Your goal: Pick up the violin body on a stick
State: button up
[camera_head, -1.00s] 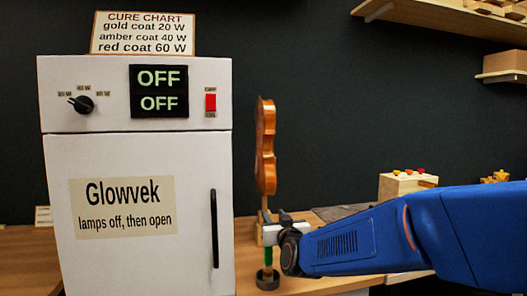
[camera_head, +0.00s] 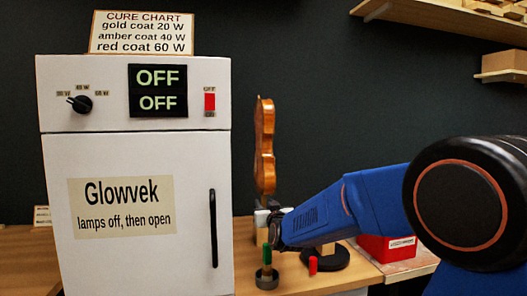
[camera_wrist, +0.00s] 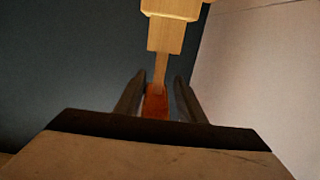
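The violin body (camera_head: 264,140) stands upright, edge-on, right of the white cabinet, in glossy orange-brown. My gripper (camera_head: 262,216) is at stick height, just under the body; the arm's end hides the stick's lower part. In the wrist view, the pale stick (camera_wrist: 161,68) runs down from a wooden block (camera_wrist: 170,30) to a reddish piece between my two dark fingers (camera_wrist: 161,98). A gap shows beside the right finger, so the gripper looks open around it. Contact with the left finger is unclear.
The white Glowvek cabinet (camera_head: 125,260) stands close at left, door shut, displays reading OFF. A green-topped peg on a dark base (camera_head: 267,279), a red peg (camera_head: 312,265), a black disc (camera_head: 325,259) and a red box (camera_head: 388,248) are near my arm. Shelves (camera_head: 440,22) hang upper right.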

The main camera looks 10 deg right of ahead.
aim_at(264, 202)
jog(key=shift+w+d+f, duration=0.1)
jog(key=shift+w+f, duration=0.05)
jog(key=shift+w, duration=2.2)
grip_shut()
jog(key=shift+r, duration=12.15)
